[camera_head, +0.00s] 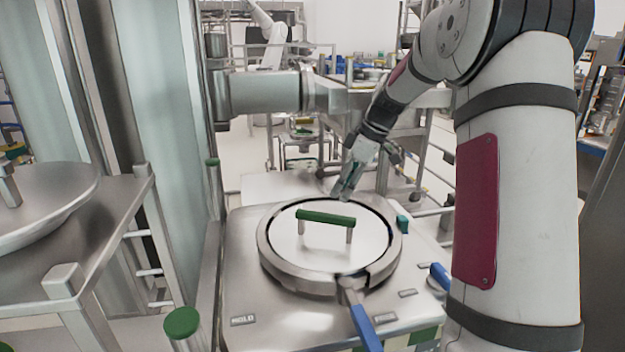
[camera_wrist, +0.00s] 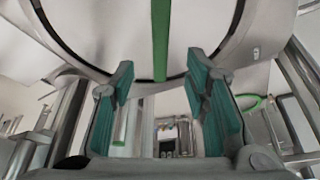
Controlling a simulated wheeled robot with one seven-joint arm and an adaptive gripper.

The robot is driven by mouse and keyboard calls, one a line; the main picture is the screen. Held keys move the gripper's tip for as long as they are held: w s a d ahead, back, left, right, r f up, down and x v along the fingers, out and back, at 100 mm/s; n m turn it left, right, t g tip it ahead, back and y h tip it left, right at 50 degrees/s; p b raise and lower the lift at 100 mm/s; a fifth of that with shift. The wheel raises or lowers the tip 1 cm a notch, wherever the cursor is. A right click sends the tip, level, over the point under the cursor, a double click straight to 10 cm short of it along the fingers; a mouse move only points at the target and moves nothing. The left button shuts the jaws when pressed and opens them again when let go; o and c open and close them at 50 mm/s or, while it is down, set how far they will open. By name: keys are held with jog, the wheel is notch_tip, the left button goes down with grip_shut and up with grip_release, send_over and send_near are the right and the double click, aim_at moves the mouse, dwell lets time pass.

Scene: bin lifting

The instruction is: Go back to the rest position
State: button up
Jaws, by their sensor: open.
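My gripper (camera_head: 343,188) is at the far edge of a round steel lid, above the bin top in the head view. In the wrist view my gripper (camera_wrist: 164,98) shows two teal-padded fingers spread apart with nothing between them. The lid (camera_head: 283,242) has a green bar handle (camera_head: 326,217) on two posts. The handle also shows as a green strip (camera_wrist: 160,40) in the wrist view, beyond the fingertips and apart from them. A clamp ring (camera_head: 273,268) surrounds the lid, with a blue-handled lever (camera_head: 364,327) at the front.
A steel table with a round dish (camera_head: 45,195) stands at the left. A green-capped post (camera_head: 182,322) is at the front left. A thick horizontal steel arm (camera_head: 265,92) juts out behind the bin. Racks and equipment fill the background.

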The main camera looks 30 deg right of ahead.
jog(key=s+a+r+m+h, duration=0.1)
jog(key=s+a+r+m, duration=0.1)
jog(key=s+a+r, duration=0.35)
jog(key=s+a+r+m+h, duration=0.1)
jog(key=s+a+r+m, duration=0.15)
jog(key=s+a, duration=0.55)
jog(key=s+a+m+t, duration=0.1)
jog(key=s+a+m, duration=0.1)
jog(key=s+a, duration=0.2)
jog(key=s+a+f+m+t+h, duration=0.1)
jog(key=s+a, duration=0.4)
jog(key=s, duration=0.6)
jog(key=shift+s+f+m, duration=0.2)
jog(key=shift+f+m, duration=0.05)
jog(key=shift+m, duration=0.4)
